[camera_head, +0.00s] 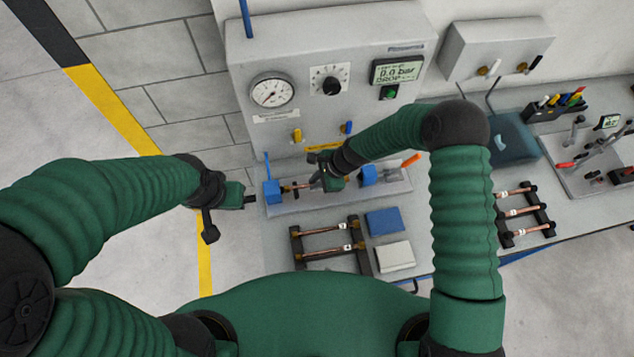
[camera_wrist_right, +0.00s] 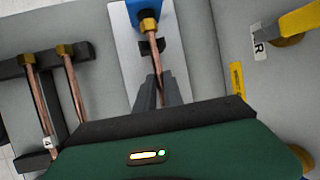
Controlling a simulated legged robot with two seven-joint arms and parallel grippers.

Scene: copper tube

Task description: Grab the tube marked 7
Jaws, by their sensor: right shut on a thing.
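A copper tube (camera_wrist_right: 152,57) with a brass end fitting (camera_wrist_right: 149,25) lies at the test fixture, by a blue block (camera_wrist_right: 147,8). My right gripper (camera_head: 327,183) is over the fixture between the left blue block (camera_head: 272,191) and the right blue block (camera_head: 368,174). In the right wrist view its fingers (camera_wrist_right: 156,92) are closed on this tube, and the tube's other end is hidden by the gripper. No number can be read on it. My left gripper (camera_head: 246,199) is left of the bench, away from the tubes; its jaws are too small to judge.
A black rack (camera_head: 297,250) in front holds two copper tubes, also in the right wrist view (camera_wrist_right: 12,68). Another rack (camera_head: 505,238) at right holds several. A blue pad (camera_head: 384,221) and a white pad (camera_head: 394,256) lie between. A gauge panel (camera_head: 320,60) stands behind.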

